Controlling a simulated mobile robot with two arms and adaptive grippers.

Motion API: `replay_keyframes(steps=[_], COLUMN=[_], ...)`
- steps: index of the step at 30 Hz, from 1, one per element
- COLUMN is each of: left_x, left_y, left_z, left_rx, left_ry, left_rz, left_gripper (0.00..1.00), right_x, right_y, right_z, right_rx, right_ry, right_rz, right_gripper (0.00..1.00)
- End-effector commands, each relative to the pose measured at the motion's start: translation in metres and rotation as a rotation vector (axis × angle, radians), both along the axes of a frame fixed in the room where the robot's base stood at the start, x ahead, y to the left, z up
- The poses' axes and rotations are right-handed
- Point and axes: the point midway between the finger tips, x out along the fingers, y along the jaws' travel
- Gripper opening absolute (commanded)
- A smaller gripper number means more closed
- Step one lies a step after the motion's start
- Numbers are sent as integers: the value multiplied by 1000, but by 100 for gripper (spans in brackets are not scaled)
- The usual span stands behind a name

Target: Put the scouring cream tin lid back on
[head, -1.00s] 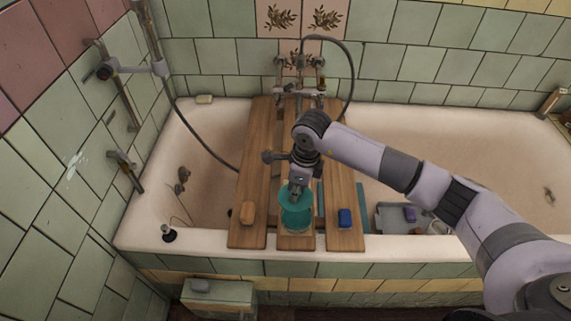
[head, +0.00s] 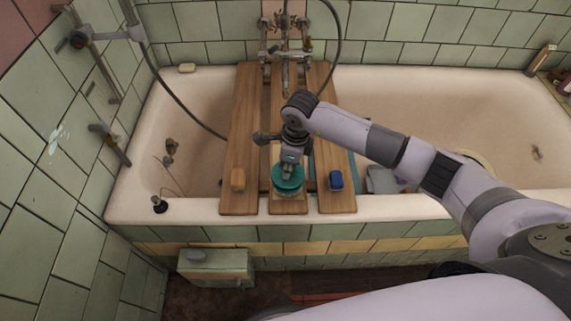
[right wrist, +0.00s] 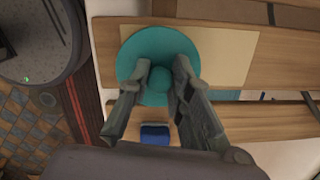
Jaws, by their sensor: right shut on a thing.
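A teal round lid (head: 287,182) with a small round knob is over the middle board of the wooden rack across the bathtub. My right gripper (head: 289,169) points down at it and is shut on the knob. In the right wrist view the two fingers (right wrist: 161,72) stand on either side of the knob, and the teal lid (right wrist: 128,62) spreads out beneath them. The lid hides the tin's top, and I cannot tell whether the lid is fully seated. My left gripper is not in view.
An orange soap bar (head: 237,180) lies left of the lid and a blue block (head: 336,181) lies right of it, on the outer boards. A pale rectangle (right wrist: 225,57) lies under the lid. Taps (head: 285,48) and a hose are behind. A grey tray (head: 382,180) is at right.

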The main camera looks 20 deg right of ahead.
Motion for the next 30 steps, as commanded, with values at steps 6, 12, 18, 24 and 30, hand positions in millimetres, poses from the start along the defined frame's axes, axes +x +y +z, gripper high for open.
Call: replay_keyframes(steps=[6,12,18,24,30], left_x=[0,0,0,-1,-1], left_y=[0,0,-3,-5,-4], left_z=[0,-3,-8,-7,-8], left_rx=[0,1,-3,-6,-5], left_ry=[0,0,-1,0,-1], left_rz=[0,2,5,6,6], left_gripper=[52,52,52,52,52], right_x=[0,1,2,2,2], right_y=[0,0,-1,-1,-1], right_z=[0,-3,-6,-6,-6], right_rx=[0,0,0,0,0], right_ry=[0,0,-1,0,0], right_rz=[0,0,-1,-1,0], right_gripper=[6,6,6,6,6])
